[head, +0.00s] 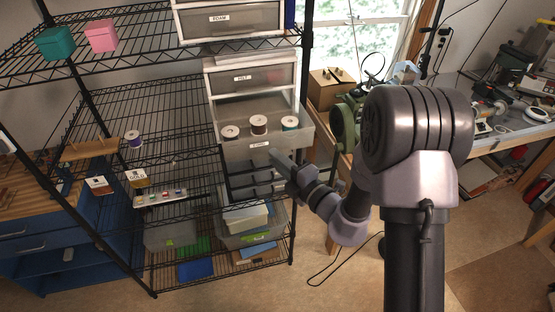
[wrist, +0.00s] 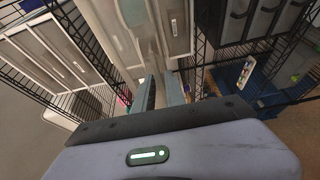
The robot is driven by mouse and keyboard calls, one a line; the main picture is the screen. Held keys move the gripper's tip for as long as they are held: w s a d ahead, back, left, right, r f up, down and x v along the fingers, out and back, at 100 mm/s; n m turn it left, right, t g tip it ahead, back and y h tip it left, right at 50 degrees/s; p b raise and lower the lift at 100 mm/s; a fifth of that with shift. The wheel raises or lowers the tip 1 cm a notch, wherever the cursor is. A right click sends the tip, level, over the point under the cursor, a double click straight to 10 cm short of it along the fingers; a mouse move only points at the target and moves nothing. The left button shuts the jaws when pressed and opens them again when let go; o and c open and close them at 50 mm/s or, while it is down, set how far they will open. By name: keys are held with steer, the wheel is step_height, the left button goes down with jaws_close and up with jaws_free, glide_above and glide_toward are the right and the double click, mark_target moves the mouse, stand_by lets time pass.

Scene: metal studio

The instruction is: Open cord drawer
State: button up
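A translucent drawer (head: 262,143) stands pulled out from the drawer unit on the wire shelf. Three spools show in it, and its small front label is too small to read with certainty. My gripper (head: 273,158) is at the lower front of this drawer, close to its label. Whether it touches the drawer is hard to tell. In the wrist view, the two fingers of my gripper (wrist: 160,90) stand a little apart with a pale strip between them. I cannot tell whether they clamp it.
Drawers labelled FELT (head: 243,78) and FOAM (head: 219,18) are above. Stacked dark trays (head: 257,182) and a clear bin (head: 250,228) are below. Teal (head: 55,42) and pink (head: 102,35) boxes sit on the top shelf. A workbench (head: 500,135) stands at right. The floor in front is mostly clear.

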steer(key=p+v, duration=0.4)
steer(key=v, duration=1.3)
steer(key=shift+s+p, duration=0.3)
steer(key=shift+p, duration=0.05)
steer(key=shift+w, duration=0.1)
